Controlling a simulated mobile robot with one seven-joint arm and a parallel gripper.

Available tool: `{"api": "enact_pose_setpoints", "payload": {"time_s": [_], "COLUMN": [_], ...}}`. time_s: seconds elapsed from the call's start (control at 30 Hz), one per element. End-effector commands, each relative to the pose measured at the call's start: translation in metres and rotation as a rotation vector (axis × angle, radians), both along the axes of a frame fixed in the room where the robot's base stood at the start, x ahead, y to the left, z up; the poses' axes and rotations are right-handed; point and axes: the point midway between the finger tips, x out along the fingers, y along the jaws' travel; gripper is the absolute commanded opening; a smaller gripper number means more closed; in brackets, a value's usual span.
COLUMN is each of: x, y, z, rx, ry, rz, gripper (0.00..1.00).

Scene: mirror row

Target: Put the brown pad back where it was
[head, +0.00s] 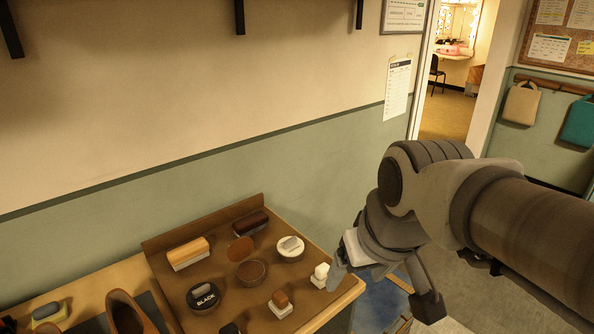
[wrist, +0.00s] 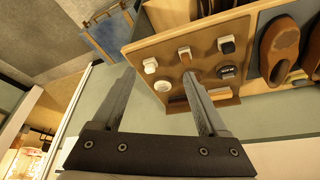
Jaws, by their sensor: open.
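The brown pad (head: 281,301) is a small block with a brown top and a pale base. It sits on the brown tray (head: 171,291) near its front edge, between a white pad (head: 320,274) and a dark pad (head: 230,328). In the wrist view the brown pad (wrist: 184,54) shows beyond my fingers, apart from them. My gripper (head: 382,296) is open and hangs by the tray's right end. Its two fingers are spread with nothing between them in the wrist view (wrist: 159,73).
An open brown tin (head: 251,273), a brown disc (head: 241,250), a black-lidded tin (head: 203,298), a white-lidded tin (head: 290,251) and two brushes share the tray. Brown shoes (head: 125,314) stand left of it. A wall rises behind.

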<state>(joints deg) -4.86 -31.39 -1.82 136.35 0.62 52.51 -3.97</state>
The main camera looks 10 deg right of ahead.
Motion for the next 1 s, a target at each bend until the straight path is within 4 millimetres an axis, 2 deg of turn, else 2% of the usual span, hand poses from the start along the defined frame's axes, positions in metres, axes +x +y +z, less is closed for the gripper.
{"api": "enact_pose_setpoints", "payload": {"time_s": [0.1, 0.3, 1.0], "x": [-0.021, -0.037, -0.038], "y": [-0.01, -0.016, -0.016], "z": [0.001, -0.001, 0.003], "rx": [0.004, 0.005, 0.005], "ry": [-0.055, -0.096, -0.098], "rz": [-0.063, -0.114, -0.119], "gripper": [0.76, 0.76, 0.76]}}
